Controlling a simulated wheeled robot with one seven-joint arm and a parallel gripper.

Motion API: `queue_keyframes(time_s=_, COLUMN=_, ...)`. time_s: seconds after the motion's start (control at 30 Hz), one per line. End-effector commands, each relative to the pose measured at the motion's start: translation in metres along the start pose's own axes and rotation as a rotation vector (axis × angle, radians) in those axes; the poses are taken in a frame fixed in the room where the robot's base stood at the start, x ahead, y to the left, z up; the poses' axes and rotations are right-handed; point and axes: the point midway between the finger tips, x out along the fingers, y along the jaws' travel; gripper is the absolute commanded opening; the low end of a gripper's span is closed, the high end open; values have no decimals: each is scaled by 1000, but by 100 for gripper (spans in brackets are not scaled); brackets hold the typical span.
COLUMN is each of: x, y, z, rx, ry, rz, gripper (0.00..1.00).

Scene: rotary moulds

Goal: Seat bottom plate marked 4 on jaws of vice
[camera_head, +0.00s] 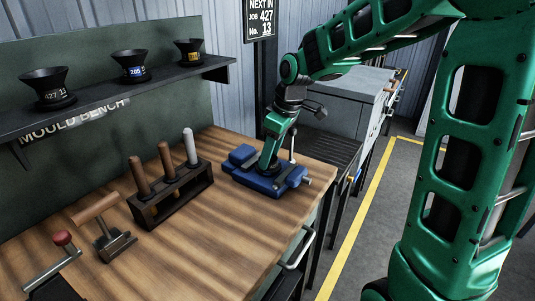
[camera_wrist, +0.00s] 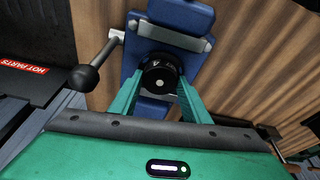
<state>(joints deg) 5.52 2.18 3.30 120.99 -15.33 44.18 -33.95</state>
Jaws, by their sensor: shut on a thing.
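The blue vice (camera_head: 268,181) stands on the wooden bench near its right end; its jaw (camera_wrist: 172,38) shows in the wrist view. The bottom plate (camera_wrist: 160,72) is a dark round piece with a small mark that looks like a 4. My gripper (camera_wrist: 160,92) is shut on it, with green fingers on both sides. The plate is at the vice jaws; I cannot tell whether it rests on them. In the head view my gripper (camera_head: 268,166) points down over the vice and hides the plate.
A rack (camera_head: 172,195) with several upright handles, a wooden-handled tool (camera_head: 104,230) and a red-knobbed lever (camera_head: 62,240) stand left on the bench (camera_head: 190,250). Black funnel-shaped moulds (camera_head: 130,66) sit on the shelf above. A "HOT PARTS" label (camera_wrist: 22,68) is left in the wrist view.

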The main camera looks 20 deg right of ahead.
Motion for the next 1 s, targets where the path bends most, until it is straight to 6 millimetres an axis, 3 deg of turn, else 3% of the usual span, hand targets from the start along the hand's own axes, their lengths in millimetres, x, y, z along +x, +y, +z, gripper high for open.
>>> queue_keyframes(time_s=0.4, x=3, y=0, z=0, rx=-1, ry=2, rz=1, gripper=12)
queue_keyframes(time_s=0.43, x=3, y=0, z=0, rx=-1, ry=2, rz=1, gripper=45)
queue_keyframes(time_s=0.5, x=3, y=0, z=0, rx=-1, ry=2, rz=1, gripper=62)
queue_keyframes(time_s=0.53, x=3, y=0, z=0, rx=-1, ry=2, rz=1, gripper=65)
queue_keyframes(time_s=0.83, x=3, y=0, z=1, rx=0, ry=-1, rz=-1, gripper=65)
queue_keyframes(time_s=1.0, x=-13, y=0, z=0, rx=0, ry=2, rz=1, gripper=65)
